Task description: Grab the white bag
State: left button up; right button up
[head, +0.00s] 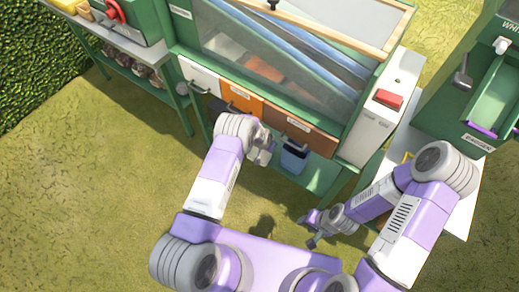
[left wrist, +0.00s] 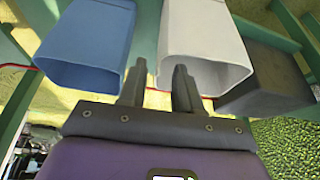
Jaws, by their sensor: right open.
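The white bag (left wrist: 205,35) shows in the left wrist view, right of centre, with its open mouth toward the camera. My left gripper (left wrist: 159,75) is open, its fingers apart. The right finger overlaps the bag's mouth and the bag's left edge shows between the fingers; I cannot tell whether they touch. In the head view my left gripper (head: 263,152) is under the cabinet front, and I cannot make out the white bag there. My right gripper (head: 312,228) is open and empty over the grass.
A blue bag (left wrist: 85,45) hangs left of the white one; a dark grey box (left wrist: 265,80) is at right. The green cabinet has white, orange and brown drawers (head: 305,134) above a low shelf (head: 318,172). A white side table (head: 460,212) stands right. Grass is free at left.

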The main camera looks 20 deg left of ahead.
pick_arm(q)
jog(key=b, duration=0.4)
send_over(269, 155)
notch_tip(269, 155, down, 7)
grip_shut()
